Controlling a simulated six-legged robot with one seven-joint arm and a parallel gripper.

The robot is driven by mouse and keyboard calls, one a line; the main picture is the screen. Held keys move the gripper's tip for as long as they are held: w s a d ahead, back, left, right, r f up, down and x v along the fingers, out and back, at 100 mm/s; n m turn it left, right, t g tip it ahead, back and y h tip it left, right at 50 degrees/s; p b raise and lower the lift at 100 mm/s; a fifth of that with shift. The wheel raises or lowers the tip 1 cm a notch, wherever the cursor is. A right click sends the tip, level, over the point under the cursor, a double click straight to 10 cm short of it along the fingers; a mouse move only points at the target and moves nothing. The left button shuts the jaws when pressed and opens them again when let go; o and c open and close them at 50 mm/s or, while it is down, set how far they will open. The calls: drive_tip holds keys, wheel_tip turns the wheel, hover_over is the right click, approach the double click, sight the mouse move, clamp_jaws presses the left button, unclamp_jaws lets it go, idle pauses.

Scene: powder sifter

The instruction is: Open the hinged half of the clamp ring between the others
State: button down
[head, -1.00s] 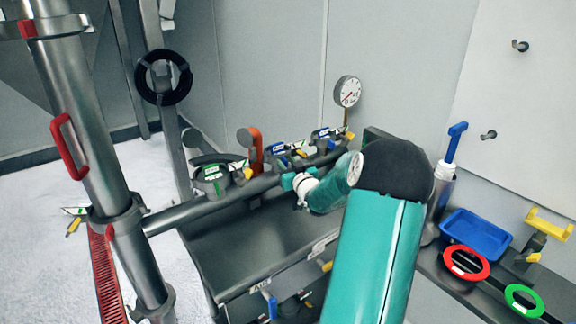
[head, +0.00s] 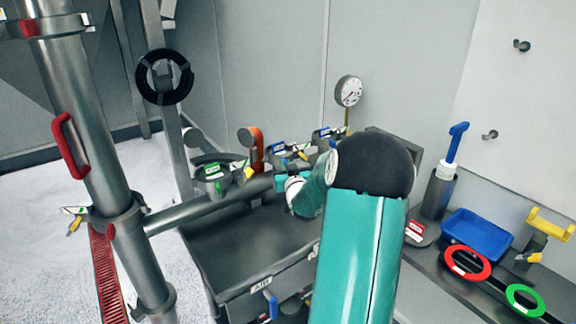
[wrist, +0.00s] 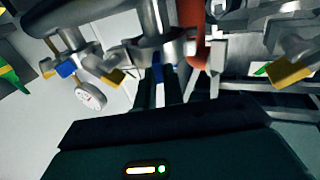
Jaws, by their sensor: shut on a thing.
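Several clamp rings sit along the horizontal steel pipe (head: 215,209). The middle clamp ring (head: 283,155) has a blue-and-white marking and is partly hidden by my wrist. The left clamp ring (head: 214,178) has a green label. The right clamp ring (head: 325,141) stands near the gauge. In the wrist view, my gripper (wrist: 158,80) is closed at a small blue tab (wrist: 158,67) under the middle ring's grey body. Its fingertips are hardly visible in the head view. I cannot tell how far the hinged half stands open.
An orange-red handle (head: 256,150) rises between the left and middle rings and shows close beside my fingers in the wrist view (wrist: 196,38). A pressure gauge (head: 348,91) stands behind. A blue tray (head: 477,236), a red ring (head: 467,262) and a green ring (head: 524,300) lie right.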

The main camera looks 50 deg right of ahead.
drive_tip(key=shift+w+a+m+g+h, duration=0.2)
drive_tip(key=shift+a+m+g+h, duration=0.6)
drive_tip(key=shift+m+g+h, duration=0.35)
drive_tip(key=shift+w+a+m+g+h, duration=0.25)
drive_tip(key=shift+a+m+g+h, duration=0.6)
drive_tip(key=shift+g, duration=0.4)
drive_tip(key=shift+w+a+m+g+h, duration=0.2)
drive_tip(key=shift+a+m+g+h, duration=0.55)
drive_tip(key=shift+m+g+h, duration=0.35)
drive_tip(key=c, duration=1.5)
unclamp_jaws()
drive_tip(key=v, duration=1.4)
